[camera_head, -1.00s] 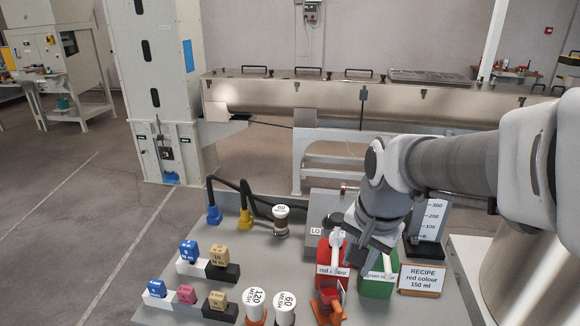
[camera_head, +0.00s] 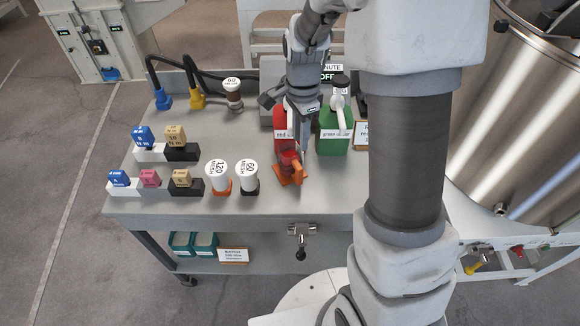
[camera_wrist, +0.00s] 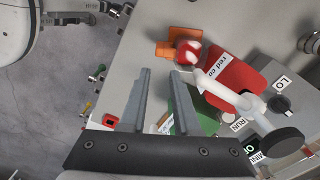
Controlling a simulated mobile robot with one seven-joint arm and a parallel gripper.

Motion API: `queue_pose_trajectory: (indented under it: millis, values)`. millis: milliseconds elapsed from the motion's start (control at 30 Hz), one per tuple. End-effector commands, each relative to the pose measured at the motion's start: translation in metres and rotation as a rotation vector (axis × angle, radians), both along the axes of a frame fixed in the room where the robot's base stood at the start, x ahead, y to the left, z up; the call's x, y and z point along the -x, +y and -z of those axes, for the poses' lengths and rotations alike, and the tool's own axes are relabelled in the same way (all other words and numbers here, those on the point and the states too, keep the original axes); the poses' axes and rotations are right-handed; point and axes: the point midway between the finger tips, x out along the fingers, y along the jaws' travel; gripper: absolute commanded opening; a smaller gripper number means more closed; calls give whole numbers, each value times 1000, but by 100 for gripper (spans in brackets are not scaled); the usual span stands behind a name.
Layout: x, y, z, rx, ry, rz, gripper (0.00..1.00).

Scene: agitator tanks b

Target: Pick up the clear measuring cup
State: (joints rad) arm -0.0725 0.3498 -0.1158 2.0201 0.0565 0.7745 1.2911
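I cannot make out the clear measuring cup in either current view. My arm hides the bench to the right of the green jug in the head view. My gripper (camera_head: 303,143) points down beside the red jug (camera_head: 281,122), close to the green jug (camera_head: 333,135). In the wrist view my gripper (camera_wrist: 163,78) has its two fingers apart, with nothing held between them. The green jug (camera_wrist: 197,117) shows partly behind the right finger.
An orange-red stand (camera_head: 289,172) is in front of the red jug. White containers marked 120 (camera_head: 217,174) and 60 (camera_head: 250,175) stand to its left. Coloured blocks (camera_head: 176,137) sit on racks further left. A steel tank (camera_head: 525,110) is at right.

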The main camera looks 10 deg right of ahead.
Motion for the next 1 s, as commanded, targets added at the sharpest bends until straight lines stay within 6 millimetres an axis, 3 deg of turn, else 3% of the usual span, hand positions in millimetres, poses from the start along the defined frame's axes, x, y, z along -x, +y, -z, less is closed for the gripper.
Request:
queue_pose_trajectory:
  millis: [33,500,867,1000]
  values:
    - [0,0,14,0,1,0,30]
    - [1,0,81,-1,2,-1,30]
    - [0,0,100,0,0,-2,30]
    - [0,0,115,0,0,-2,30]
